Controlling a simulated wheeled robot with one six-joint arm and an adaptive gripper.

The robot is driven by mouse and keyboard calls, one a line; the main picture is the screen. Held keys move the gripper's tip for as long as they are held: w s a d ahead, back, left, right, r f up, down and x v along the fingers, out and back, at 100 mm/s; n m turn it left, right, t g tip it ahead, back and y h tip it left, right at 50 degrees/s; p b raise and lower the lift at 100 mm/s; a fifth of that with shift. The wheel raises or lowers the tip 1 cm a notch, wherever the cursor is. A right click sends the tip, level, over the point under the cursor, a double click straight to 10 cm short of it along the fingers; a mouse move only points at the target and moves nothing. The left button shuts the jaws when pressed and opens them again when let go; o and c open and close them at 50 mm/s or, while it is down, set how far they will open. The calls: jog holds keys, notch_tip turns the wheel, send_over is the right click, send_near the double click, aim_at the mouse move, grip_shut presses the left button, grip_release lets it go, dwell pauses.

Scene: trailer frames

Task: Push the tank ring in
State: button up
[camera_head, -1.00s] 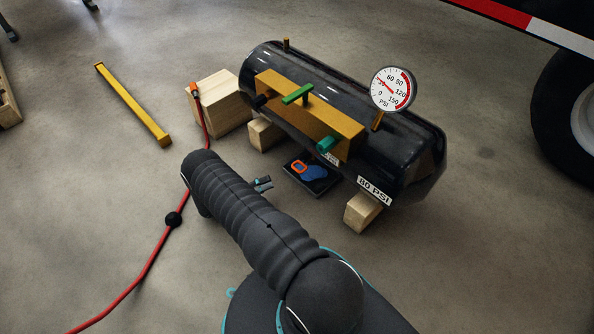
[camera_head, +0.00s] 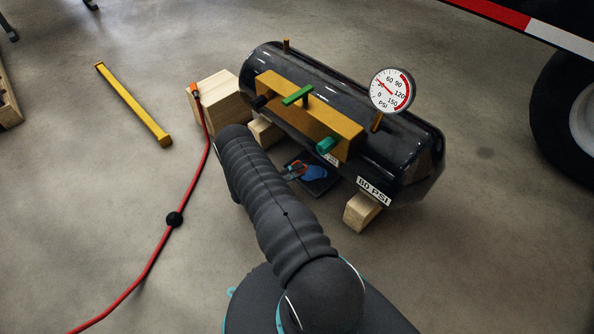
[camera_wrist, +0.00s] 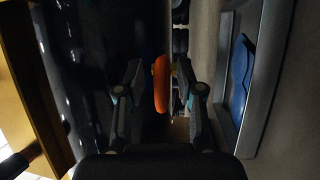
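The black air tank (camera_head: 400,160) lies on wooden blocks and carries a brass manifold (camera_head: 335,125) and a round gauge (camera_head: 391,91). An orange ring (camera_wrist: 161,83) stands between the fingers of my gripper (camera_wrist: 158,72) in the wrist view, seen nearly edge-on. The fingers are apart, with a dark gap at the ring's left; whether the right finger touches it is unclear. In the head view my gripper (camera_head: 292,172) is low beside the tank, and only a bit of orange shows there. The ring's mount is hidden.
A black tray (camera_head: 326,190) with a blue item (camera_head: 314,173) lies on the floor under the tank. A red hose (camera_head: 190,185) runs to a wooden block (camera_head: 225,97) at left. A yellow bar (camera_head: 133,105) lies farther left on open floor. A tyre (camera_head: 570,115) stands at right.

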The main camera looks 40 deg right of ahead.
grip_shut()
jog(key=shift+d+f+b, duration=0.1)
jog(key=shift+d+b, duration=0.05)
jog(key=shift+b, duration=0.5)
jog(key=shift+w+r, duration=0.1)
jog(key=shift+r, duration=0.1)
grip_release()
jog(key=shift+d, duration=0.15)
jog(key=v, duration=1.2)
